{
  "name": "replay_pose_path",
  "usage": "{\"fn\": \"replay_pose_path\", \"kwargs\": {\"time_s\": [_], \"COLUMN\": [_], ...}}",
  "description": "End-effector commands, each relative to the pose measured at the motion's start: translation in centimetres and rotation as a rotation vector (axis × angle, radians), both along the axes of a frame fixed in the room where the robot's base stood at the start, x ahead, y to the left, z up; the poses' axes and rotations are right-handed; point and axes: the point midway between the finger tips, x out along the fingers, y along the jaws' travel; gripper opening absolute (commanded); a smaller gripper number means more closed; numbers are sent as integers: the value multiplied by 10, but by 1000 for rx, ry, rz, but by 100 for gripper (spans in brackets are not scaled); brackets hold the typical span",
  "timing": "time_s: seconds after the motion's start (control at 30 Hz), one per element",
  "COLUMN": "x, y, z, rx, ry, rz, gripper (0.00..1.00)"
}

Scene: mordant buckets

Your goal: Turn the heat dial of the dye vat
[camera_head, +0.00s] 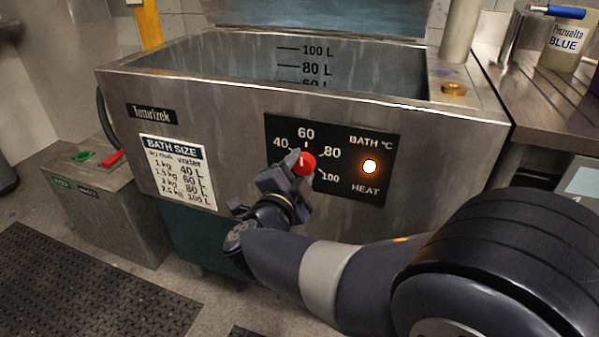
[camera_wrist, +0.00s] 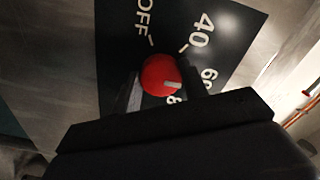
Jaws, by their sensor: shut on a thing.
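The steel dye vat (camera_head: 230,130) has a black heat panel (camera_head: 349,183) on its front, marked 40, 60, 80 and 100. The red round heat dial (camera_head: 308,163) sits at the panel's left part; it also shows in the wrist view (camera_wrist: 157,72). My gripper (camera_head: 294,167) is shut on the dial, one finger on each side in the wrist view (camera_wrist: 160,84). The dial's white mark points roughly toward 60 in the head view; its exact setting is hard to tell. The fingers partly hide the scale. The round heat lamp (camera_head: 369,167) glows.
A bath-size chart (camera_head: 178,171) is on the vat's front left. A grey box (camera_head: 115,210) with green and red controls stands at left. Dark mats lie on the floor.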

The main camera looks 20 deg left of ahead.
Motion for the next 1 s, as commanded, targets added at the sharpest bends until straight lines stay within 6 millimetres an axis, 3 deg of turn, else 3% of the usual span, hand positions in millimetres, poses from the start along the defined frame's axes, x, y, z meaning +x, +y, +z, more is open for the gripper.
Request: {"fn": "replay_pose_path", "kwargs": {"time_s": [0.43, 0.47, 0.7, 1.0], "x": [0, 0, 0, -3], "y": [0, 0, 0, 1], "z": [0, 0, 0, 0], "rx": [8, 8, 8, 8], "ry": [0, 0, 0, 0], "rz": [-1, -1, -1, 1], "gripper": [19, 43, 63, 63]}}
